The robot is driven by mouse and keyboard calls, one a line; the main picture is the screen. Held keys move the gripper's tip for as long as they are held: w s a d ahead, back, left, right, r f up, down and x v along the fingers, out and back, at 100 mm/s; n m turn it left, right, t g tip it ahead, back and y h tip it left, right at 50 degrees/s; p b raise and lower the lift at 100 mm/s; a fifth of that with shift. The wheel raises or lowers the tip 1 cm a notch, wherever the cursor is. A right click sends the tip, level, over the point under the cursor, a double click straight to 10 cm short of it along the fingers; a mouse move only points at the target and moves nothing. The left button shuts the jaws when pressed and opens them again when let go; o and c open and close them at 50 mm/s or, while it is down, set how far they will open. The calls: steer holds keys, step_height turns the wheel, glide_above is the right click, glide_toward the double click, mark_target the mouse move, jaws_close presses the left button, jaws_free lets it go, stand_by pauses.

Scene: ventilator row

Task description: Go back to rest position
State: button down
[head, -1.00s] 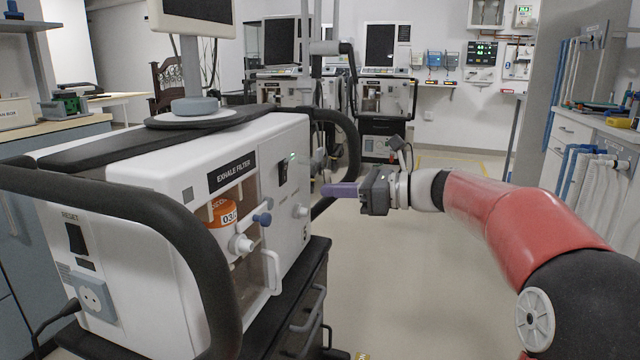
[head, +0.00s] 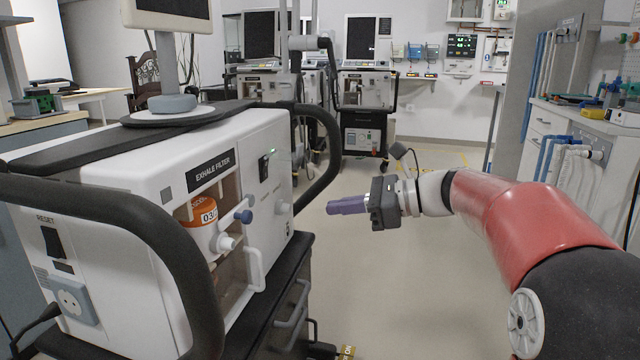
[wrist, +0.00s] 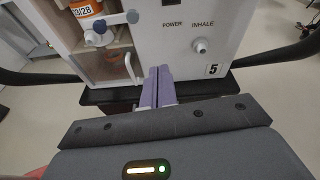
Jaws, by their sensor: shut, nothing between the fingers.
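My gripper (head: 330,208) is shut and empty, its purple fingers pointing left in the head view. It hangs in free air to the right of the near ventilator (head: 75,232), apart from it. In the wrist view the fingers (wrist: 159,72) lie together in front of the ventilator's panel (wrist: 205,60), which is marked POWER and INHALE and carries a 5. An orange-labelled filter (head: 203,214) sits in the bay marked EXHALE FILTER; it also shows in the wrist view (wrist: 86,12).
Black curved handles (head: 325,150) stick out from the ventilator. More ventilators (head: 362,92) stand at the back wall. A counter with drawers (head: 560,125) is at the right. Open floor (head: 420,290) lies between the near ventilator and my arm.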

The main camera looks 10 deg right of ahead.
steer(key=s+a+f+n+g+h+p, duration=0.1)
steer(key=s+a+f+n+h, duration=0.35)
steer(key=s, duration=0.35)
steer(key=s+d+f+n+h+p, duration=0.1)
steer(key=s+d+f+n+h, duration=0.1)
steer(key=s+n, duration=0.3)
steer(key=s+d+f+n+h, duration=0.3)
steer(key=s+d+n+h, duration=0.1)
steer(key=s+n, duration=0.2)
steer(key=s+d+f+n+t+h+p, duration=0.1)
steer(key=s+d+f+n+h, duration=0.2)
steer(key=s+n, duration=0.2)
steer(key=shift+s+d+p, duration=0.35)
steer(key=shift+s+d, duration=0.05)
steer(key=shift+s, duration=0.85)
steer(key=c, duration=2.1)
jaws_free()
steer(key=shift+h, duration=0.25)
steer(key=shift+c, duration=0.2)
